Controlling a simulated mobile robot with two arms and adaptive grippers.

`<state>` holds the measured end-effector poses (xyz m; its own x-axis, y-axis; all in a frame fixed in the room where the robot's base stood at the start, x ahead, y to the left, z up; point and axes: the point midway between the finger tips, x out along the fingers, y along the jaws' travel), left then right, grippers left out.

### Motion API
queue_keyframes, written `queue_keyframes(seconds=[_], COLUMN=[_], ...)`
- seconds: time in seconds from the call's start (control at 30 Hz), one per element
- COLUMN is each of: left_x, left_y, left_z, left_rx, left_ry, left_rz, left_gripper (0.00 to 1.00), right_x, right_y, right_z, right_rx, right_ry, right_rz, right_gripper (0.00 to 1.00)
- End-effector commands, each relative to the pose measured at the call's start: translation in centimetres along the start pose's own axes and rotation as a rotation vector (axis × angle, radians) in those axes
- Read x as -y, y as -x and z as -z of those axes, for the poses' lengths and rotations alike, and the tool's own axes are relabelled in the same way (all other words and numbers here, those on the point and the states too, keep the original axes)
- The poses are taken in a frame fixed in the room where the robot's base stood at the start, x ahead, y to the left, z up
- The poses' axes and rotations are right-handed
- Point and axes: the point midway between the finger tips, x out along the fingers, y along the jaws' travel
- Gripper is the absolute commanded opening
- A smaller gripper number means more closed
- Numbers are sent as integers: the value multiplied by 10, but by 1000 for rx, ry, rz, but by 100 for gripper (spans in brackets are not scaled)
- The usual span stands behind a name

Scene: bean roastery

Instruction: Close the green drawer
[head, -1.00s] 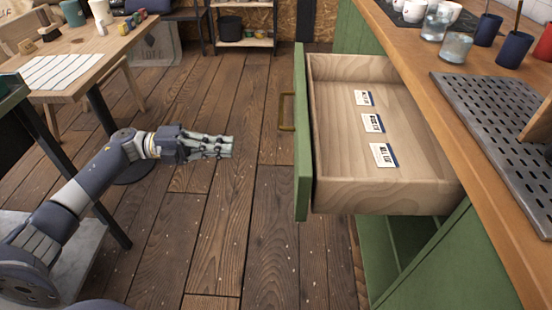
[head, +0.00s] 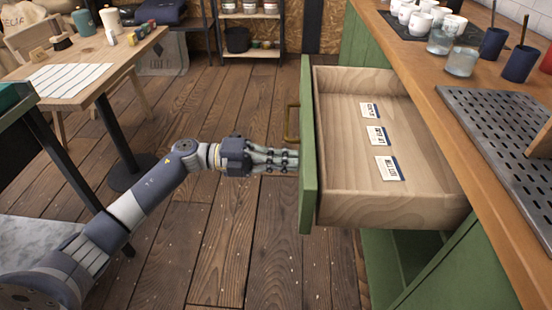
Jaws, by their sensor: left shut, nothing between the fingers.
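The green drawer (head: 308,150) stands pulled out of the green counter, its front facing left. Its pale wooden inside holds several small white and blue cards (head: 377,135). A brass handle (head: 290,122) is on the drawer's front. My left gripper (head: 294,160) is shut and empty, its fingertips at the drawer's front, a little nearer than the handle. I cannot tell whether they touch the front. My right gripper is not in view.
The wooden counter top (head: 440,75) carries glasses, dark blue cups (head: 520,64) and a perforated metal tray (head: 500,120). A wooden table (head: 100,75) stands at the upper left. Plank floor (head: 225,240) is clear in front of the drawer.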

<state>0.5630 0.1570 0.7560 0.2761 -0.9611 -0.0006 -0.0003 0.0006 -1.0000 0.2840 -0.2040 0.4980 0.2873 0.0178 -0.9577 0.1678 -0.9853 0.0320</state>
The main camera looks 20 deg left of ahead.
Motion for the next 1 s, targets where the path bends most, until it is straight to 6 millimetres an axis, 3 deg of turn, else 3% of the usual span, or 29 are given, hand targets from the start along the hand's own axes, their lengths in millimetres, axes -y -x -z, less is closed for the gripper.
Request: queue_keyframes(seconds=[0.37, 0.57, 0.77, 1.0], left_x=[0, 1, 3, 3], left_y=[-2, -17, -56, -122], left_z=[0, 0, 0, 1], left_rx=[0, -1, -3, -4], left_ry=[0, 0, -1, -1], left_rz=[0, 2, 4, 3], left_gripper=[0, 0, 0, 0], right_x=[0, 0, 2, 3], right_y=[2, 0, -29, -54], right_z=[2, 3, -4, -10], right_rx=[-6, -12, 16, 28], right_ry=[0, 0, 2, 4], right_rz=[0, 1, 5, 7], right_gripper=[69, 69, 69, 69])
